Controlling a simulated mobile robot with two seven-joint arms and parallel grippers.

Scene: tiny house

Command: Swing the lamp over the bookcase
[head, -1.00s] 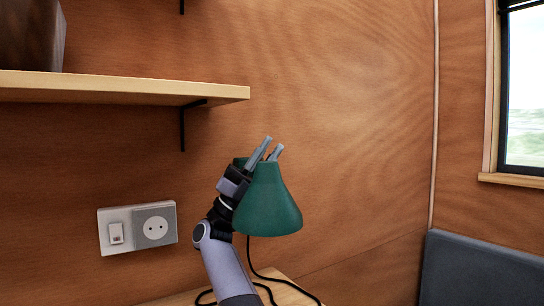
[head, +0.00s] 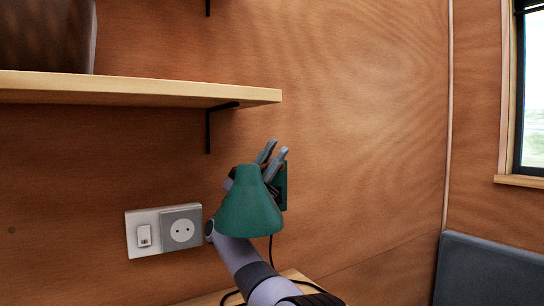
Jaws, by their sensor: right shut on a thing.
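The lamp has a green cone-shaped shade (head: 248,208), wide end down, in the middle of the head view. A green plate on the wall (head: 283,185) shows just right of it. My right gripper (head: 271,154) is behind the shade, its two grey fingers pointing up above it. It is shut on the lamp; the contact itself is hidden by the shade. A light wood top (head: 290,277) shows at the bottom edge, below the shade; I cannot tell whether it is the bookcase. My left gripper is not in view.
A wooden shelf (head: 150,88) with a black bracket (head: 208,130) is at upper left, bearing a brown container (head: 45,35). A socket and switch panel (head: 163,231) is left of the shade. A black cord (head: 271,250) hangs below.

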